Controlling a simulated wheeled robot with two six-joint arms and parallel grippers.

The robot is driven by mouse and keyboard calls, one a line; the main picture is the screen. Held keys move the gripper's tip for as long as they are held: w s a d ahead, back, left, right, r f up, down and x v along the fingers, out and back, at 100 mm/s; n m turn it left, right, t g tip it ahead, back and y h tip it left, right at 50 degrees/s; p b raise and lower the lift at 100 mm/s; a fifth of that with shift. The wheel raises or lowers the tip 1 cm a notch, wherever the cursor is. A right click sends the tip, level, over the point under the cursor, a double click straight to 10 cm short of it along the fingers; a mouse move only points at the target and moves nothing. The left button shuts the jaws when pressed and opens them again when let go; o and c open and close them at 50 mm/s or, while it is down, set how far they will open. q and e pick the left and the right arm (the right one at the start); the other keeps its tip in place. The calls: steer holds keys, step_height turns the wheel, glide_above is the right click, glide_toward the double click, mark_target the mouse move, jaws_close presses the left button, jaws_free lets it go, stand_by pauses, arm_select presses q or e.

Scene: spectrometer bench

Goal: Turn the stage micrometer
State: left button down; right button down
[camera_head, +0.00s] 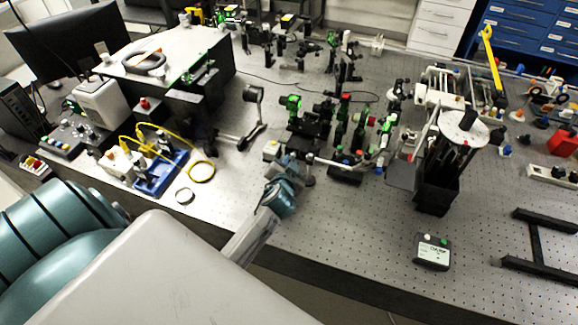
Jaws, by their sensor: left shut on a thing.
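My left gripper (290,166), on the teal wrist, reaches in from the lower left to the front of the optics group at the middle of the bench. It is shut on a small part there, which looks like the stage micrometer; the fingers hide most of it and I cannot read its turn. A thin light rod (328,162) runs to the right just beyond the fingertips. The dark stage assembly (312,128) with green parts stands just behind the gripper. My right gripper is not in view.
The perforated bench (335,225) is clear in front of the gripper. A dark post holder with a white disc (464,128) stands to the right, and a small display box (433,252) lies near the front edge. A round lens mount (253,95) and yellow fibre (202,172) are to the left.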

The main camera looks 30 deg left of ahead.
arm_select(q)
steer(key=shift+f+m+y+b, duration=0.1)
steer(key=shift+m+y+b, duration=0.3)
steer(key=shift+m+b, duration=0.15)
steer(key=shift+m, duration=0.25)
steer(key=c, duration=1.3)
jaws_free()
steer(key=shift+c, duration=0.2)
